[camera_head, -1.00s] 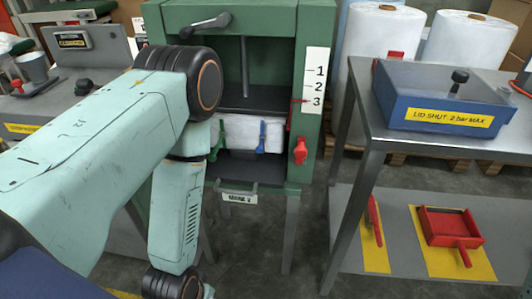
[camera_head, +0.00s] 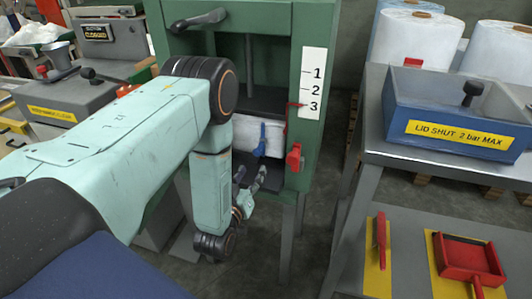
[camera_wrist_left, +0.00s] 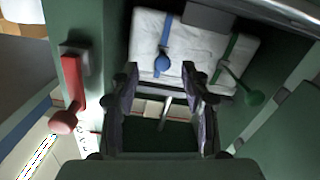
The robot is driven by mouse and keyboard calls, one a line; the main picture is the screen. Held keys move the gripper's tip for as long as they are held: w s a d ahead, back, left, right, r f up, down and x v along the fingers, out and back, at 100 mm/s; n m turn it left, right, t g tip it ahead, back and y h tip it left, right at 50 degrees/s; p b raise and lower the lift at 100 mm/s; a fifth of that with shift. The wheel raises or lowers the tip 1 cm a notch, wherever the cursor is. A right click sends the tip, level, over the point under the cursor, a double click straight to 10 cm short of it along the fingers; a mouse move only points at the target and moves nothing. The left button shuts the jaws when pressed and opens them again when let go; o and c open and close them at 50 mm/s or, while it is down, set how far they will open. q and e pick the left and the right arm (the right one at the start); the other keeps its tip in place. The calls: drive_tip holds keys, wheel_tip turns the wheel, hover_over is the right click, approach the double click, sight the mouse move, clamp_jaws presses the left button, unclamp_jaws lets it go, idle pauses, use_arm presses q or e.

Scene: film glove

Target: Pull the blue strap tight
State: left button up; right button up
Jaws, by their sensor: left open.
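A white wrapped bale (camera_head: 273,137) sits inside the green press (camera_head: 265,20). The blue strap (camera_head: 261,140) runs down its front; in the left wrist view the strap (camera_wrist_left: 167,32) ends in a blue tab (camera_wrist_left: 162,62). A green strap (camera_wrist_left: 224,62) with a green tab (camera_wrist_left: 256,98) lies to its right in that view; my arm hides it in the head view. My left gripper (camera_head: 250,178) is open and empty, just below and in front of the blue strap. Its fingers (camera_wrist_left: 160,104) are apart from the tab. My right gripper is not seen.
A red handle (camera_head: 293,158) sticks out on the press's right post, below a 1-2-3 scale (camera_head: 313,84) with a red pointer near 3.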

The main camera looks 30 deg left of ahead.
sight(256, 155)
use_arm(q)
drive_tip(key=shift+t, duration=0.3)
drive_tip(key=x, duration=0.2)
drive_tip(key=b+x, duration=0.1)
drive_tip(key=x, duration=0.1)
drive_tip(key=a+r+x, duration=0.1)
drive_tip(key=x, duration=0.1)
drive_tip(key=shift+w+b, duration=0.2)
drive_tip(key=shift+b, duration=0.1)
drive_tip(key=shift+w+a, duration=0.2)
drive_tip(key=shift+w, duration=0.2)
drive_tip(key=shift+w+d+r, duration=0.1)
drive_tip(key=shift+w+d, duration=0.05)
drive_tip(key=shift+c, duration=1.4)
clamp_jaws()
